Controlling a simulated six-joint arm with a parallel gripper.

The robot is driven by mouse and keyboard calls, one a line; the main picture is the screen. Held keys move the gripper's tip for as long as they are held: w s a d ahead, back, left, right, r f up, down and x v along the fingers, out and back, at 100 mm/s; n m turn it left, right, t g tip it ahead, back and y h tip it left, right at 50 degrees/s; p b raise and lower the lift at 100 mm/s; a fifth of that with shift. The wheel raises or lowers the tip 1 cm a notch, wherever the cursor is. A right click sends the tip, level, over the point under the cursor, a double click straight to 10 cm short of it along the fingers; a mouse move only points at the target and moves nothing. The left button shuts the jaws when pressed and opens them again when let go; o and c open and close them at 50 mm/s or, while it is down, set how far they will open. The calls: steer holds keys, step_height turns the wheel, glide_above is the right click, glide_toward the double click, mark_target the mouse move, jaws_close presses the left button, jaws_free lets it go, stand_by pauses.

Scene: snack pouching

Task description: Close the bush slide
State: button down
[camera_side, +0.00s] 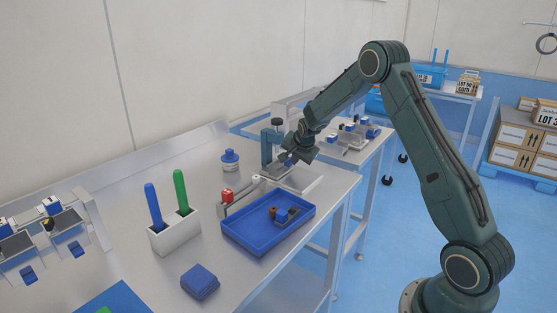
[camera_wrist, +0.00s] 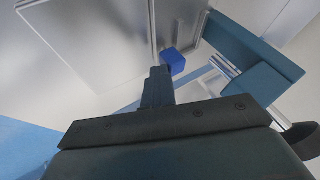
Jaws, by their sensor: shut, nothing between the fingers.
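A teal upright press-like fixture (camera_side: 267,148) stands at the far end of the steel bench. In the wrist view its teal frame (camera_wrist: 268,78) is at upper right. A small blue block (camera_wrist: 174,62), seemingly the handle of the bush slide, is just beyond my fingertips in the wrist view. How far the slide is open is hidden by my gripper and the fixture.
A blue tray (camera_side: 245,242) with small parts is in front of the fixture. A white holder (camera_side: 176,235) with blue and green handles, a blue-capped bottle (camera_side: 230,160) and blue pouches (camera_side: 200,282) are to the left. A second bench stands behind.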

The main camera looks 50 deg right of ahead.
steer(key=shift+s+r, duration=0.2)
steer(key=shift+s, duration=1.85)
steer(key=v, duration=0.9)
steer(key=shift+s+a+r, duration=0.2)
steer(key=shift+r, duration=0.05)
steer(key=s+a+r+n+y, duration=0.1)
steer(key=s+a+r+n, duration=0.35)
steer(key=a, duration=0.35)
steer(key=s+a+r+n+y, duration=0.1)
steer(key=s+a+r+n, duration=0.2)
steer(key=s+a+r, duration=0.3)
steer(key=s+a+n+y, duration=0.2)
steer(key=s+a+n, duration=0.7)
steer(key=s, duration=0.8)
steer(key=shift+a+r+y, duration=0.25)
steer(key=shift+a+y, duration=0.05)
steer(key=shift+a, duration=0.8)
